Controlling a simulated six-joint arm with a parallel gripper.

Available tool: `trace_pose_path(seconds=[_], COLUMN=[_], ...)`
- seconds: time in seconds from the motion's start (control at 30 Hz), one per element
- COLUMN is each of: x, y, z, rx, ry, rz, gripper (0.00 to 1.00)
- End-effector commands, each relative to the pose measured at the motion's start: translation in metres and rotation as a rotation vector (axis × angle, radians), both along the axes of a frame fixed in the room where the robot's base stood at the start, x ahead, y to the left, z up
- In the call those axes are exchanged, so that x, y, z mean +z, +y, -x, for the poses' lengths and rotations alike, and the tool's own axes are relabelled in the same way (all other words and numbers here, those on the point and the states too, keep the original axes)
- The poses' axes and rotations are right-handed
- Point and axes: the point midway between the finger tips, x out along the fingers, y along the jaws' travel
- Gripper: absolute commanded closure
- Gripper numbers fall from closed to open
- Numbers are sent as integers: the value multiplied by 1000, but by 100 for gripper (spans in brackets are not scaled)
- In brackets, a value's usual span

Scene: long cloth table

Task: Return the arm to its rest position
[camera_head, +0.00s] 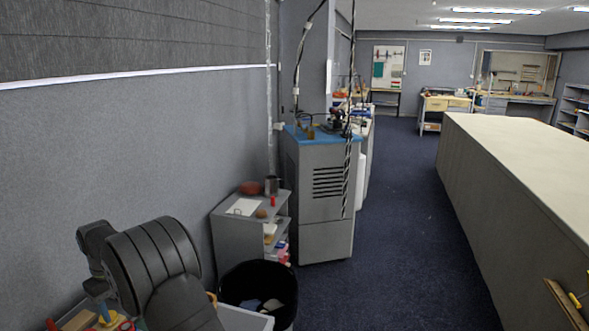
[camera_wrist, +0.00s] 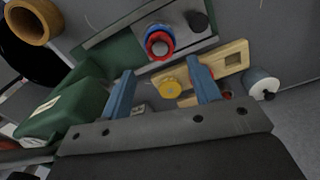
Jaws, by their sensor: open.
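My gripper (camera_wrist: 163,72) shows in the wrist view with its two blue fingers apart and nothing held between them.
In the head view, a black bin (camera_head: 262,281) and grey cabinet (camera_head: 322,190) stand nearby.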

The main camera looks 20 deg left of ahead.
Motion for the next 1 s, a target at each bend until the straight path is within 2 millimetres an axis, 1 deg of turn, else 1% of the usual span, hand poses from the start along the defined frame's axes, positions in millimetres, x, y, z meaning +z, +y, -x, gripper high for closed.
trace_pose_path(seconds=[0.03,0.4,0.43,0.5,0.97,1.0], x=[-12,-87,-75,-58,33,38], y=[-1,-1,1,1,0,1], z=[0,0,0,0,0,-6], rx=[0,0,0,0,0,-7], ry=[2,2,-2,-2,-2,-2], rz=[4,4,-4,-5,-4,-3], gripper=[44,44,44,44,44,44])
